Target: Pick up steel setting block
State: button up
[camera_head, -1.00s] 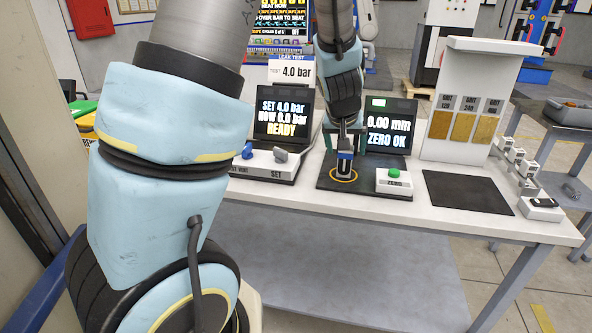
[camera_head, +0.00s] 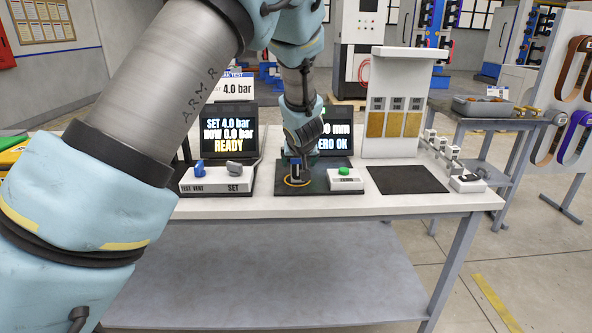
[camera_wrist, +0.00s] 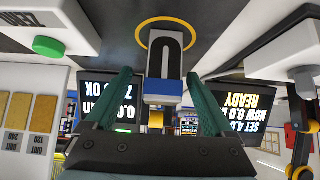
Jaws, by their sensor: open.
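The steel setting block (camera_wrist: 163,62) stands inside a yellow ring on a dark plate. My gripper (camera_wrist: 160,78) is open, with one green finger on each side of the block's near end and gaps showing between. In the head view my gripper (camera_head: 296,160) points down over the block (camera_head: 296,175), which is small and partly hidden by the gripper and its shadow.
Right of the block is a white box with a green button (camera_head: 344,177). A display stands close behind my gripper. The leak test unit (camera_head: 217,179) with a blue knob is on the left. A dark mat (camera_head: 407,179) to the right is bare.

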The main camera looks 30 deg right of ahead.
aim_at(297, 166)
jog(key=x, duration=0.5)
jog(key=shift+w+a+f, duration=0.15)
jog(key=shift+f, duration=0.05)
grip_shut()
dwell(0.6)
jog(key=shift+r, duration=0.15)
